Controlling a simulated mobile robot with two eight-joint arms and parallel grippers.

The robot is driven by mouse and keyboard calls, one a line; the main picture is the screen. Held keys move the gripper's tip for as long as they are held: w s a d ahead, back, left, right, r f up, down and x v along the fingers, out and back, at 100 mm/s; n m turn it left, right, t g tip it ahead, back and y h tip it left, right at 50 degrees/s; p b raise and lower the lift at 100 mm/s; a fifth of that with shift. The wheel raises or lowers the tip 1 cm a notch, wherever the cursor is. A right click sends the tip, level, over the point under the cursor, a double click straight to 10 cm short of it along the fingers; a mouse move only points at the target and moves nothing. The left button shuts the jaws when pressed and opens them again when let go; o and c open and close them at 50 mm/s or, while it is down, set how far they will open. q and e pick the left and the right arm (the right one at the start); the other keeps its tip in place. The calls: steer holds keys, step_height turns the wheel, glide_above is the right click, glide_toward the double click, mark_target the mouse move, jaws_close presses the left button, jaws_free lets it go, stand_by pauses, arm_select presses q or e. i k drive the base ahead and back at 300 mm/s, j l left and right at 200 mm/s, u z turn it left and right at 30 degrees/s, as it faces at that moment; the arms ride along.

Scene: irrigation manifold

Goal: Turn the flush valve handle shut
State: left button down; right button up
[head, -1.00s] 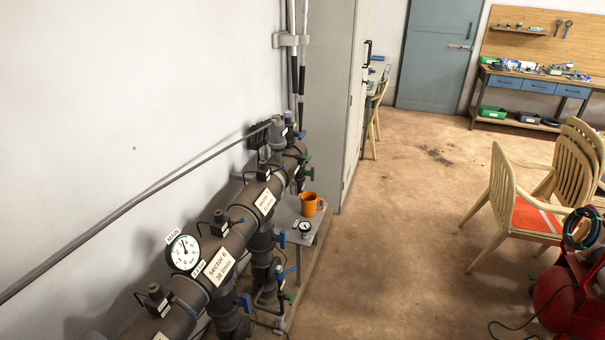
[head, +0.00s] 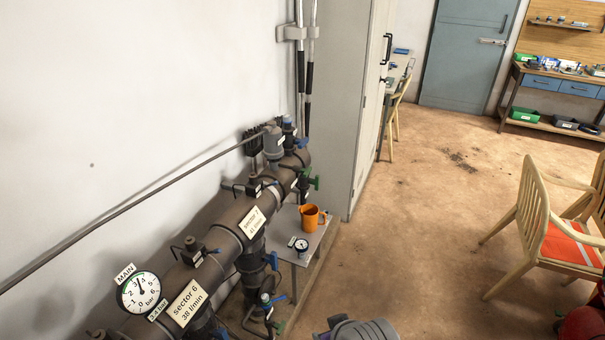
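The dark pipe manifold (head: 231,240) runs along the white wall, from the lower left to the cabinet. A green handle (head: 314,182) sticks out at its far end. Blue handles show at the far top (head: 302,142) and on a lower branch (head: 272,260). A small valve with a blue lever (head: 278,299) sits low beside the pipe, with a green part below it. No label I can read says which handle is the flush valve. Neither gripper's fingers are in view. A grey rounded part at the bottom edge looks like mine.
A small shelf (head: 318,236) beside the manifold holds an orange mug (head: 309,216) and a small gauge (head: 301,245). A grey cabinet (head: 345,110) stands beyond. A wooden chair (head: 535,220) and red equipment (head: 582,325) are on the right. The floor between is open.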

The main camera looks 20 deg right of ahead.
mark_target(316, 183)
steer(key=i+l+u, duration=0.1)
steer(key=l, duration=0.25)
steer(key=i+l+u, duration=0.1)
steer(key=i+l, duration=0.35)
steer(key=l, duration=0.25)
steer(key=i+l, duration=0.2)
steer(key=l, duration=0.2)
steer(key=i+l, duration=0.2)
steer(key=l, duration=0.15)
steer(key=i+l, duration=0.2)
steer(key=l, duration=0.2)
steer(key=i+l+u, duration=0.1)
steer(key=l, duration=0.25)
steer(key=i+l, duration=0.45)
steer(key=l, duration=0.35)
steer(key=i+l, duration=0.2)
steer(key=l, duration=0.2)
steer(key=u, duration=0.05)
